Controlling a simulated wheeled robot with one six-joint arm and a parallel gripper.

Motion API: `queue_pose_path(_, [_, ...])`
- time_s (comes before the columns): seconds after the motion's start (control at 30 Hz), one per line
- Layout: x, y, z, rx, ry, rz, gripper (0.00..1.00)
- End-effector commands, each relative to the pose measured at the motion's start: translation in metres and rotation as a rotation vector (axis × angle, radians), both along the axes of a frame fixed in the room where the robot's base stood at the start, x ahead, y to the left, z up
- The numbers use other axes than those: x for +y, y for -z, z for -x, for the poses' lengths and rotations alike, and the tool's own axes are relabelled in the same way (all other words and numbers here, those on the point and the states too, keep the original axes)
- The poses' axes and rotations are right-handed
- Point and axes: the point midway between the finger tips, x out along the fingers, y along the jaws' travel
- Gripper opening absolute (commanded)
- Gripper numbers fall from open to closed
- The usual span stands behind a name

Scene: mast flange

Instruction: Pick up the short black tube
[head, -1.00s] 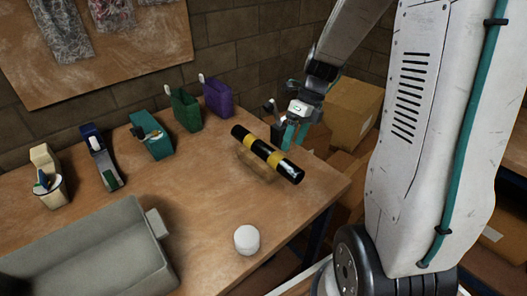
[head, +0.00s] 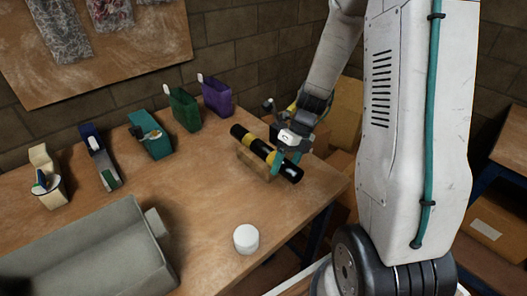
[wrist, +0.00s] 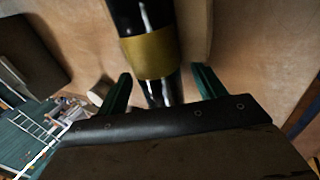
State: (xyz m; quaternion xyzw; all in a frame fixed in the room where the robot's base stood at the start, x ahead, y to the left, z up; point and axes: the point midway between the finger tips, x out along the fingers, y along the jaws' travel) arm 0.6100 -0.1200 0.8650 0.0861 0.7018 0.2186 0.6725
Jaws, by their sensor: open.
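The short black tube (head: 250,140) with yellow bands lies on a wooden rest (head: 247,160) near the right end of the bench. My gripper (head: 284,158) is at the tube's right half, from above, with its teal fingers open. In the wrist view, the black tube (wrist: 146,18) with a yellow band runs between the two green fingers of my gripper (wrist: 158,88). A gap shows on each side of the tube. Its near end is hidden behind the gripper body.
A white round jar (head: 246,239) stands in front of the tube. Several bins, including a purple one (head: 217,97), line the back. Cardboard boxes (head: 345,110) stand beyond the bench's right edge.

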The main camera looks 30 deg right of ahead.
Motion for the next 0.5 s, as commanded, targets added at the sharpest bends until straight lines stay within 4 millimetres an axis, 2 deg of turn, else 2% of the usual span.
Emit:
queue_pose_path(0.03, [0.0,-0.0001,0.0,0.0,0.0,0.0,0.69])
queue_pose_path(0.07, [-0.0001,-0.0002,0.0,0.0,0.0,0.0,0.63])
queue_pose_path(0.23, [-0.0001,-0.0003,0.0,0.0,0.0,0.0,0.16])
queue_pose_path(0.5, [-0.0003,-0.0007,-0.0003,0.0,-0.001,0.0,0.14])
